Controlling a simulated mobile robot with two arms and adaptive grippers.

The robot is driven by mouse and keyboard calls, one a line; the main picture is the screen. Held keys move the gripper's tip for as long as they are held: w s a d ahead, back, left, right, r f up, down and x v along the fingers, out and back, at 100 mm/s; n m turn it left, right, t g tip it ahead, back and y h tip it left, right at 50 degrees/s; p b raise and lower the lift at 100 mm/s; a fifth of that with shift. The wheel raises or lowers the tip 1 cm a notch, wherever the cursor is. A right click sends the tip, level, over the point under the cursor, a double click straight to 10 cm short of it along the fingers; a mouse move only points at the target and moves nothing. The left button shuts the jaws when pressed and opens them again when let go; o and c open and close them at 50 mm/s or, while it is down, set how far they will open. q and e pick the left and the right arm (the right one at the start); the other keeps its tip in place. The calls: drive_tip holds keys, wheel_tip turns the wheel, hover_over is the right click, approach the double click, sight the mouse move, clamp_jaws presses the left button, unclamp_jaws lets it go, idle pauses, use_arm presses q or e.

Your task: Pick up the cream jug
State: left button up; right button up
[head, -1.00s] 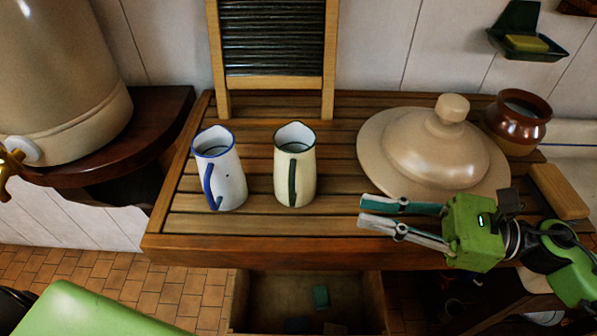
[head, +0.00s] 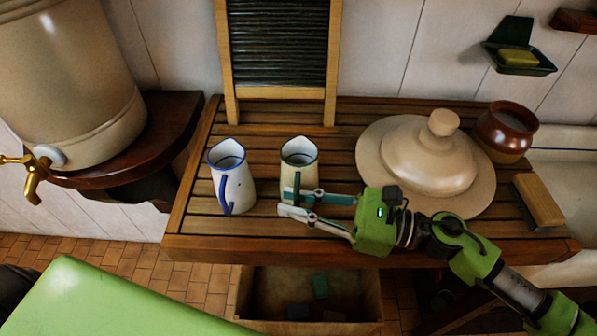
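The cream jug (head: 299,158) stands upright on the slatted wooden table (head: 215,247), with a dark green rim and handle. A white jug with blue rim and handle (head: 232,180) stands just left of it. My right gripper (head: 299,203) is open, its two fingers pointing left in front of the cream jug. The fingers overlap the jug's lower part and handle in the picture, hiding some of it. I cannot tell whether they touch it. My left gripper is not in view.
A washboard (head: 278,50) leans against the wall behind the jugs. A large beige lid (head: 425,165), a brown pot (head: 505,132) and a brush-like block (head: 538,201) stand to the right. A crate (head: 307,291) sits below. An urn with a brass tap (head: 70,80) stands left.

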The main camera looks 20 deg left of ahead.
drive_tip(key=shift+a+f, duration=0.1)
clamp_jaws()
drive_tip(key=shift+r, duration=0.3)
drive_tip(key=shift+r+b, duration=0.65)
drive_tip(key=shift+r, duration=0.15)
drive_tip(key=s+r+p, duration=0.5)
drive_tip(key=s+r, duration=0.6)
drive_tip(key=s, duration=0.2)
drive_tip(key=shift+s, duration=0.4)
drive_tip(key=shift+s+a, duration=0.1)
idle(1.3)
